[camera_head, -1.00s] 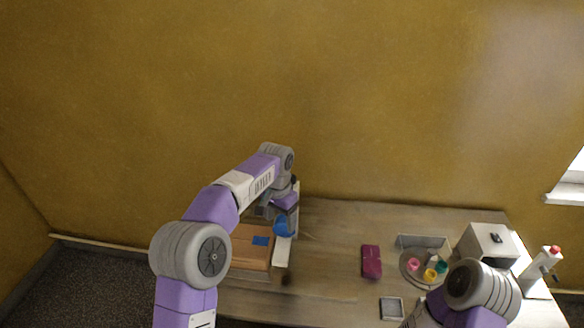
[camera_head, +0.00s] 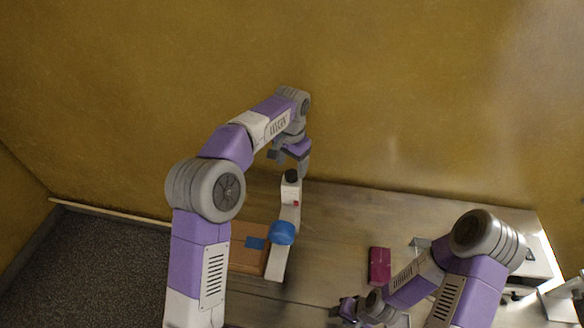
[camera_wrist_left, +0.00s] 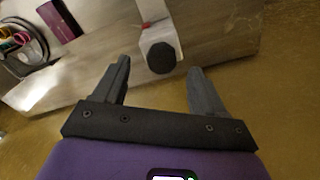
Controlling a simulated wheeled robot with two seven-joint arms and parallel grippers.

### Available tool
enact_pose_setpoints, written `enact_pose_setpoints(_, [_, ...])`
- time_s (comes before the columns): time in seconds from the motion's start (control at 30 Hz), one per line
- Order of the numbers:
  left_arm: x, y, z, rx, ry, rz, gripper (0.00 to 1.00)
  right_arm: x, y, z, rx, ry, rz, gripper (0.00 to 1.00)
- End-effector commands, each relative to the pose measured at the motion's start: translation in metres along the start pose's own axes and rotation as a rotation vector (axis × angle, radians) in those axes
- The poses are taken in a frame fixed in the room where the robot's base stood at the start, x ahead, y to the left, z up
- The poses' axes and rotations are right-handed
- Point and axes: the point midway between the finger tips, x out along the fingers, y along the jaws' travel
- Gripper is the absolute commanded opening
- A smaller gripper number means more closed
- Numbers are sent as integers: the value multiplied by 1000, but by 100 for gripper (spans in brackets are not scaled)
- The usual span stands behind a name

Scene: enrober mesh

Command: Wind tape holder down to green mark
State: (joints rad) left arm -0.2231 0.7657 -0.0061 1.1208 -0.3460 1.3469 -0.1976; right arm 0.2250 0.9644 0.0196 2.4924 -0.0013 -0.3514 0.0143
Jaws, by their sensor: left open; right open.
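A white upright device with a black knob (camera_head: 291,176) on top and a blue round part (camera_head: 281,233) stands at the table's left; I take it for the tape holder's stand. In the left wrist view the black knob (camera_wrist_left: 161,58) lies between and just beyond my fingertips, apart from them. A small red mark (camera_head: 296,203) shows below the knob; I see no green mark. My left gripper (camera_head: 288,160) is open and empty, above and behind the knob. My right gripper (camera_head: 346,309) is at the table's front, open, partly hidden by its arm.
A brown box (camera_head: 246,257) with a blue patch (camera_head: 255,243) sits beside the stand. A magenta flat object (camera_head: 380,266) lies mid-table. My right arm hides much of the table's right side. The wooden table (camera_head: 335,225) is clear between stand and magenta object.

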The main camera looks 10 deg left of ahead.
Motion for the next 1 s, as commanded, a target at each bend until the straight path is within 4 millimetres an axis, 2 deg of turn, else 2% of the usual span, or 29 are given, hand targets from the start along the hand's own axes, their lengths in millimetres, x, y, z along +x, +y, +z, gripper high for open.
enact_pose_setpoints(0.1, [20, 0, 1, -2, -5, 1, 71, -1, 0, -1, 0, 2, 0, 43])
enact_pose_setpoints(0.23, [33, 0, 0, -2, -3, 1, 71, -3, -1, -1, 0, 2, 0, 43])
enact_pose_setpoints(0.6, [39, 0, 0, -2, -1, 0, 70, -3, -1, -1, 0, 2, 0, 43])
enact_pose_setpoints(0.93, [38, 0, 0, -2, -1, 0, 19, -3, -1, -1, 0, 2, 0, 43])
enact_pose_setpoints(1.0, [38, 0, 0, -2, -1, 0, 15, -3, -1, -1, 0, 2, 0, 43])
